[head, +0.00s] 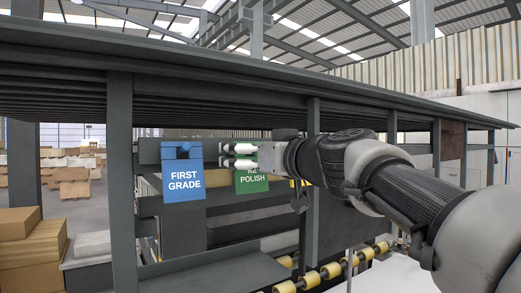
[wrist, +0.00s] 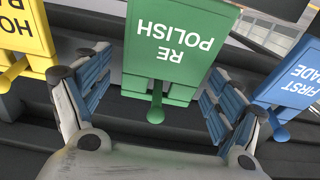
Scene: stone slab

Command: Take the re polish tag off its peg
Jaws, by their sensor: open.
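The green re polish tag (wrist: 179,40) hangs on its green peg (wrist: 156,108) in the wrist view, its lettering upside down. My gripper (wrist: 157,88) is open, with one finger on each side of the tag's lower part and peg. I see no clear contact. In the head view the re polish tag (head: 252,184) is partly hidden behind my gripper (head: 225,156), which reaches in from the right at peg height.
The blue first grade tag (head: 184,178) hangs just left of the green one; it also shows at the right in the wrist view (wrist: 291,88). A yellow tag (wrist: 26,42) hangs on the other side. Dark steel posts (head: 123,180) and a roof edge (head: 260,70) frame the space.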

